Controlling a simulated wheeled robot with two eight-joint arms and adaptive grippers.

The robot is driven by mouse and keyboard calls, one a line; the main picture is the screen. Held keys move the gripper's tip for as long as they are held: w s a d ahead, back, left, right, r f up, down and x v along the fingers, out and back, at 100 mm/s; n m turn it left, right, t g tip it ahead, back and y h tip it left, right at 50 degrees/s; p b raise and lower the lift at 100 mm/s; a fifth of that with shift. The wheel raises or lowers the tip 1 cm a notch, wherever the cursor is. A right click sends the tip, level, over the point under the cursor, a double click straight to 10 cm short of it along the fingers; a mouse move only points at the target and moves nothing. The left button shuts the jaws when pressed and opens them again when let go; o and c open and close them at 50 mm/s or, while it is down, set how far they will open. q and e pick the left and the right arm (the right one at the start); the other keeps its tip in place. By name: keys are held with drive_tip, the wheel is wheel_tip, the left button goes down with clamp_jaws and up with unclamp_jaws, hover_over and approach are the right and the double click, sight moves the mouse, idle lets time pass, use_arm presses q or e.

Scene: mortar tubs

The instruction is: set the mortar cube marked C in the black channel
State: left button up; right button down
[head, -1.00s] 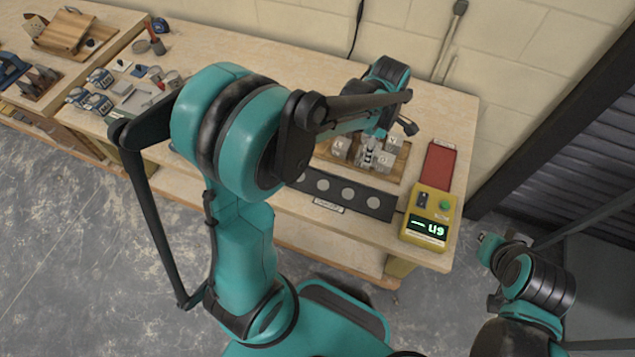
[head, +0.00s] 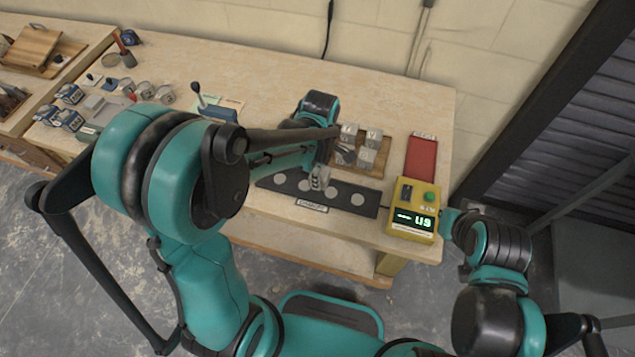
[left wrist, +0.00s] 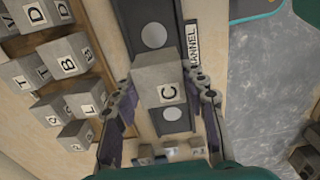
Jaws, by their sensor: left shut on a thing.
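The grey mortar cube marked C (left wrist: 160,82) is between the fingers of my left gripper (left wrist: 160,100) in the left wrist view, its letter facing the camera. My left gripper is shut on it. The cube is over the black channel (left wrist: 142,12), which has pale round spots; I cannot tell whether it touches the channel. In the head view my left gripper (head: 318,180) is over the left half of the channel (head: 371,206). The cube is hard to make out there.
Other lettered cubes (head: 366,157) stand on a wooden board (head: 378,171) just behind the channel. A red plate (head: 421,158) and a yellow box with a lit display (head: 414,212) are to the right. Tubs and tools (head: 140,90) lie on the bench's left.

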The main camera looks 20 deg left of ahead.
use_arm(q)
drive_tip(key=shift+a+f, duration=0.2)
drive_tip(key=shift+a, duration=0.05)
drive_tip(key=shift+f, duration=0.25)
wheel_tip(320, 180, down, 4)
drive_tip(key=shift+w+r+b, duration=0.1)
drive_tip(key=shift+r+b, duration=0.15)
drive_tip(key=shift+b, duration=0.6)
drive_tip(key=shift+f, duration=0.1)
drive_tip(key=o, duration=1.4)
drive_tip(key=shift+c, duration=0.2)
